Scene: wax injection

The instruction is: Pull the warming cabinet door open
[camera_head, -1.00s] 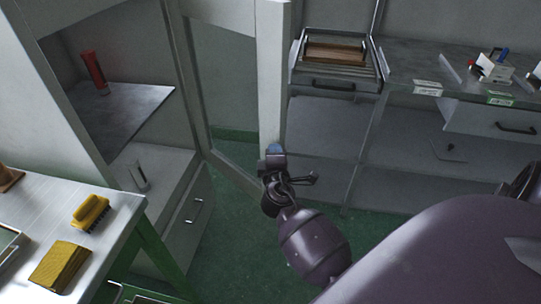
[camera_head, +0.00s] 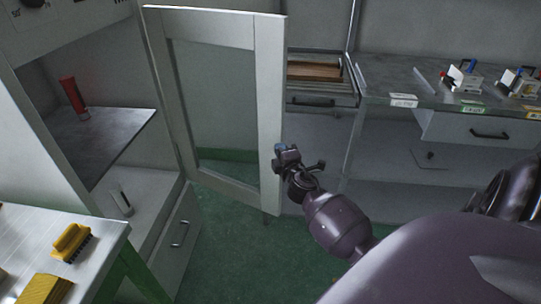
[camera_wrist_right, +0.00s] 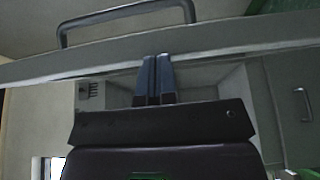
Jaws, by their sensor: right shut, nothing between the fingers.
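The warming cabinet (camera_head: 25,120) stands at the left in the head view. Its white-framed door (camera_head: 269,110) with a glass pane stands swung wide open, out to the right. My right gripper (camera_head: 280,150) is at the door's free edge, low on it. In the right wrist view my right gripper (camera_wrist_right: 158,78) shows its two fingers together with nothing between them. The door edge (camera_wrist_right: 220,42) runs across just ahead of the fingertips, and the door handle (camera_wrist_right: 125,12) lies beyond it. I cannot tell whether the fingertips touch the door. My left gripper is not in view.
Inside the cabinet a red tube (camera_head: 73,97) stands on a grey shelf (camera_head: 120,130). A steel table (camera_head: 90,230) with yellow brushes is at the lower left. A workbench (camera_head: 375,85) with drawers is at the right. Green floor (camera_head: 235,250) is clear below the door.

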